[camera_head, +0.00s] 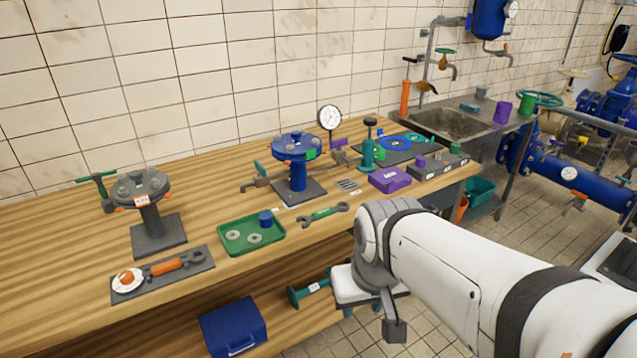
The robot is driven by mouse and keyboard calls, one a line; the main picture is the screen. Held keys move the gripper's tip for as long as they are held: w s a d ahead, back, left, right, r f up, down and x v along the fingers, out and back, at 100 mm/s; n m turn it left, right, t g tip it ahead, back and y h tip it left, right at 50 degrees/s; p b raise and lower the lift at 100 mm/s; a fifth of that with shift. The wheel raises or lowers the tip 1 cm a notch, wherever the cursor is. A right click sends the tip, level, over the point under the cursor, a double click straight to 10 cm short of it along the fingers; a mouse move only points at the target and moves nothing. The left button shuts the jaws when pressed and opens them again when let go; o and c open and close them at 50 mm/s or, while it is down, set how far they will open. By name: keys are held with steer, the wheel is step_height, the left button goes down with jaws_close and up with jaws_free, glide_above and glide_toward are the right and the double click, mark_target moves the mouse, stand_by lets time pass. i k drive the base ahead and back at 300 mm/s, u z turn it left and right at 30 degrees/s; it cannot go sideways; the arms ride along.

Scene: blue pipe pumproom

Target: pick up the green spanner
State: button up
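The green spanner (323,214) lies flat near the front edge of the wooden bench, with grey open jaws at both ends and a green middle. It is just right of a green tray and left of my arm's bend. My white and grey arm comes in from the lower right, and its bend is close to the bench's front edge. A dark grey block shows below the bend, but I cannot tell whether it is part of my gripper. I cannot make out any fingertips, or whether they are open or shut. Nothing covers the spanner.
The green tray (251,235) holds a blue cylinder and grey rings. Behind the spanner stands a blue valve assembly (297,172) on a plate. A purple box (390,180) is to the right. A dark mat (163,275) with an orange-handled tool lies at left. Bare wood surrounds the spanner's front.

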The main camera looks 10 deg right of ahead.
mark_target(325, 212)
steer(key=z, duration=0.25)
steer(key=i, duration=1.05)
steer(key=u, duration=0.3)
